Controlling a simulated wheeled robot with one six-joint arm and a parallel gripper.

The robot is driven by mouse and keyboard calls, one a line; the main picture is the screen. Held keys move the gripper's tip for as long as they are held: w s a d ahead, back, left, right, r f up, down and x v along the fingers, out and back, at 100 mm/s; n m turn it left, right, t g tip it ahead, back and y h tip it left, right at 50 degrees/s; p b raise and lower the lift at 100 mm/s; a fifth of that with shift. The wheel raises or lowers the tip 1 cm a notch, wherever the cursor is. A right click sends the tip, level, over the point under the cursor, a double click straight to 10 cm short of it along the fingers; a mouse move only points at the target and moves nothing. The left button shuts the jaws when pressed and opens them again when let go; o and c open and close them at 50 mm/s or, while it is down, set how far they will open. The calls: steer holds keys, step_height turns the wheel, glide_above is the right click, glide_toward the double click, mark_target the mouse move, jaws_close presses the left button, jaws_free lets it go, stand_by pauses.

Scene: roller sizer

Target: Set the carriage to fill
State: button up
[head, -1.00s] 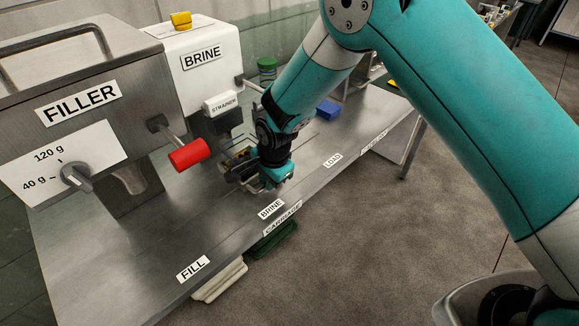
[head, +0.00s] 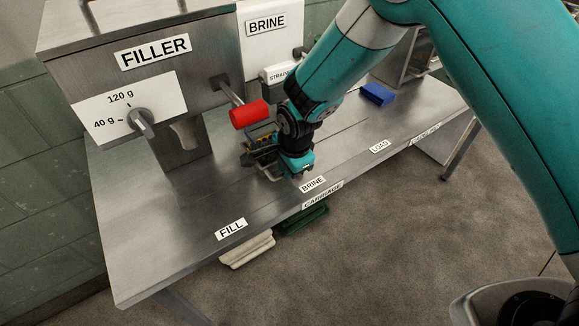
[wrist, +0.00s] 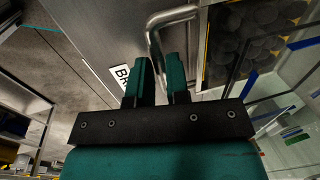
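The carriage (head: 258,153) is a tray with yellow edges on the steel bench, partly hidden by my arm in the head view. In the wrist view it holds several dark round pieces. Its bent metal handle (wrist: 154,40) runs down between my fingers. My gripper (wrist: 160,78) looks shut on the handle; it also shows low over the bench in the head view (head: 288,172). The FILL label (head: 231,229) is on the bench's front edge, left of my gripper. The BRINE position label (head: 313,184) is just right of my gripper.
The filler (head: 60,50) stands at the back left, with a dial and a spout. A red handle (head: 250,113) sticks out over the bench near my wrist. A blue block (head: 378,94) lies farther right. The bench by the FILL label is clear.

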steer(key=o, duration=0.3)
steer(key=shift+r, duration=0.15)
steer(key=r+b, duration=0.1)
steer(key=r, duration=0.2)
steer(key=s+d+r+b, duration=0.1)
steer(key=r, duration=0.3)
steer(key=s+r+b, duration=0.1)
steer(key=r, duration=0.3)
steer(key=shift+d+r, duration=0.15)
steer(key=shift+r, duration=0.1)
